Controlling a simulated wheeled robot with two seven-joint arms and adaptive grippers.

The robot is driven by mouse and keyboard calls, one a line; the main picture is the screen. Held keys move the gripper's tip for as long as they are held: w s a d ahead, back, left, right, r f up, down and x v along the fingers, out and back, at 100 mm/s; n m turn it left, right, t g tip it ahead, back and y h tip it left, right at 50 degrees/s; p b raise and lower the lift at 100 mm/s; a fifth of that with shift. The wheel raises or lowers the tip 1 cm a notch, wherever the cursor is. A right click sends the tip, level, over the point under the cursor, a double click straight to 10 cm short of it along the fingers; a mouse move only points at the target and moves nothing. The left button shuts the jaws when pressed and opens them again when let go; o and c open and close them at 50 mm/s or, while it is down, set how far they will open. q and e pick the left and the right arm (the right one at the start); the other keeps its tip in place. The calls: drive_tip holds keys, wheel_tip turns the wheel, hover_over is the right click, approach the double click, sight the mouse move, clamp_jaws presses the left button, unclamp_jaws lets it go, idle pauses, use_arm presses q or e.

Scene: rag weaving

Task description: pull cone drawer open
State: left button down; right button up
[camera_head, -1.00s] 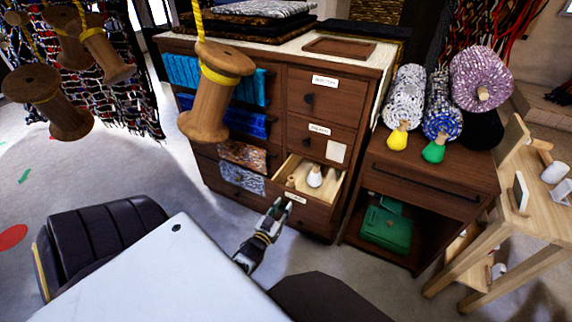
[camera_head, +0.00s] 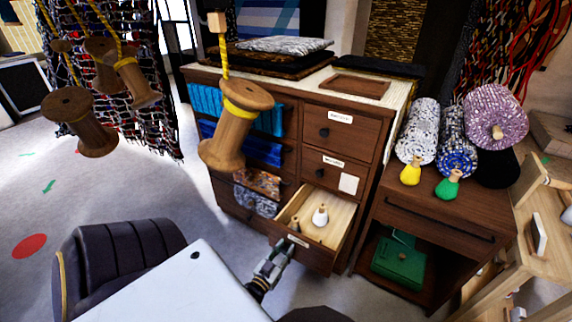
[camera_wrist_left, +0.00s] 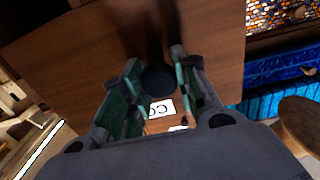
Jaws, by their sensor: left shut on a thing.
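The cone drawer (camera_head: 328,214) is the lowest of the right column in the dark wooden cabinet. It stands well open, with a white cone (camera_head: 320,216) and a small brown peg (camera_head: 295,224) inside. My left gripper (camera_head: 283,248) is at the drawer's front. In the left wrist view its fingers (camera_wrist_left: 158,84) are closed around the dark round knob (camera_wrist_left: 157,80), above a white label partly hidden by the fingers. My right gripper is not in view.
Wooden spools (camera_head: 236,125) hang on yellow cords in front of the cabinet. A dark side table (camera_head: 440,210) with yarn rolls stands at the right. A black chair (camera_head: 120,262) is at lower left. Open floor (camera_head: 100,190) lies on the left.

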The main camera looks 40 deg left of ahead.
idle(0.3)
use_arm(q)
drive_tip(key=c, duration=1.1)
unclamp_jaws()
drive_tip(key=shift+s, duration=0.2)
drive_tip(key=shift+v, duration=5.85)
drive_tip(key=shift+s+f, duration=0.1)
drive_tip(key=shift+s, duration=0.05)
